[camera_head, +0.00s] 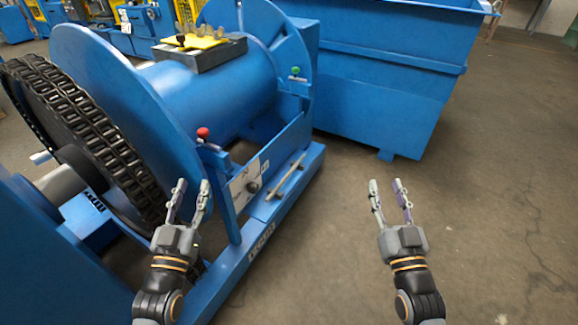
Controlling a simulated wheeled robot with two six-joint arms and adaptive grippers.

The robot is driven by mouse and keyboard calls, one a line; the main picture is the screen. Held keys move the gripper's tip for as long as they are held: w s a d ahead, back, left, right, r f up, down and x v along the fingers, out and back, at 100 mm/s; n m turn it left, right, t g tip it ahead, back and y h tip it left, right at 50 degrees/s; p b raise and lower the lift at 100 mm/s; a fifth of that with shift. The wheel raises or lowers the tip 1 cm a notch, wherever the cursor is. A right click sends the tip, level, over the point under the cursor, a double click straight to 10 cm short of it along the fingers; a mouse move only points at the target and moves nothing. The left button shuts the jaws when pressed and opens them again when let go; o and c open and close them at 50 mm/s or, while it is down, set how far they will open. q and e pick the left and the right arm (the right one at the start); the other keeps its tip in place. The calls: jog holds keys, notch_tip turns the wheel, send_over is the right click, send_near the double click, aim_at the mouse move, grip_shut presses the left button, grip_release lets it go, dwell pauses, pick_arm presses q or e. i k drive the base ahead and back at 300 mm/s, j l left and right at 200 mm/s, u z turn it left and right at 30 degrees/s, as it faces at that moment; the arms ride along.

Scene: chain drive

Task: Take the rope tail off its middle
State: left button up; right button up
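A large blue drum (217,88) with round blue end flanges lies on its side in a blue frame at the left. A thick black chain (85,120) runs around the wheel at the drum's left end. I cannot make out a rope tail in this view. My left gripper (190,194) is open and empty, in front of the drum's lower front and near the frame's front bar. My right gripper (389,187) is open and empty, above bare floor to the right of the frame.
A dark tray with yellow items (196,42) sits on top of the drum. A red knob (203,132) and a green knob (295,70) stand on the frame. A metal bar (286,177) lies along its base. A blue bin (385,75) stands behind. The floor at the right is clear.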

aim_at(288, 175)
jog(key=i+l, duration=0.15)
jog(key=l, duration=0.2)
jog(key=i+l+u, duration=0.1)
jog(key=l, duration=0.3)
jog(key=i+l, duration=0.25)
jog(key=l, duration=0.15)
